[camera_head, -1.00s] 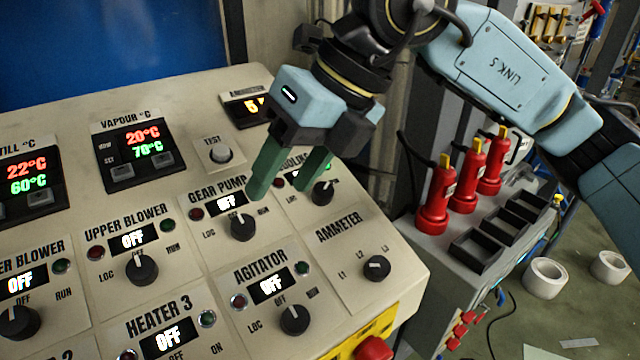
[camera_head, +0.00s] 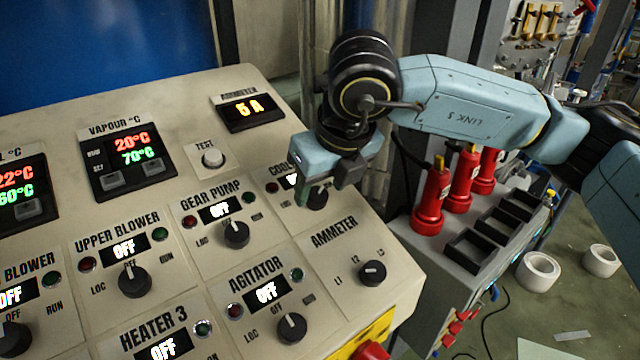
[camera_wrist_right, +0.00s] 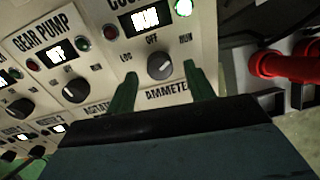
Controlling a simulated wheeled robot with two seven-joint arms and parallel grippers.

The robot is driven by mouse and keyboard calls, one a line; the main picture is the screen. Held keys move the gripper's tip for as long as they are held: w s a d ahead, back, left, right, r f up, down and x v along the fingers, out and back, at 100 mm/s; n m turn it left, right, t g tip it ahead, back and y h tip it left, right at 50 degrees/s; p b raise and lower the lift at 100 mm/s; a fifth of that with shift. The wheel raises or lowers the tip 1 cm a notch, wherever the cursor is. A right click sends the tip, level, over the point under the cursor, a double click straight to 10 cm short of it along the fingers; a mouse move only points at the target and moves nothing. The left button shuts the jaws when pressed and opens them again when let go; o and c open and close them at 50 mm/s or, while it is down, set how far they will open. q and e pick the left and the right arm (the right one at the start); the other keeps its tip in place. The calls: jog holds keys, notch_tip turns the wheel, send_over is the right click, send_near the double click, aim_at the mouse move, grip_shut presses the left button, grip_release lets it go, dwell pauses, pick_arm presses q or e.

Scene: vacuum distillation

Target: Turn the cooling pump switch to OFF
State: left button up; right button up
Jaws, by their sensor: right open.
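The cooling pump switch is a black round knob (camera_head: 318,198) on the sloped control panel (camera_head: 190,95), partly hidden by my right gripper in the head view. In the right wrist view the same knob (camera_wrist_right: 161,65) shows whole, its white pointer turned towards RUN. The display (camera_wrist_right: 146,18) above it appears to read RUN. My right gripper (camera_wrist_right: 158,72) is open, with one green finger on each side of the knob. I cannot tell whether either finger touches it. In the head view this gripper (camera_head: 310,192) points down at the panel. My left gripper is not in view.
The gear pump knob (camera_head: 236,235) is to the left, the ammeter knob (camera_head: 372,273) below right, and the agitator knob (camera_head: 291,327) lower down. A white test button (camera_head: 213,158) is above left. Red bottles (camera_head: 432,198) stand on a grey unit at right.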

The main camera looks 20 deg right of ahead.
jog(key=shift+x, duration=0.9)
jog(key=shift+c, duration=0.2)
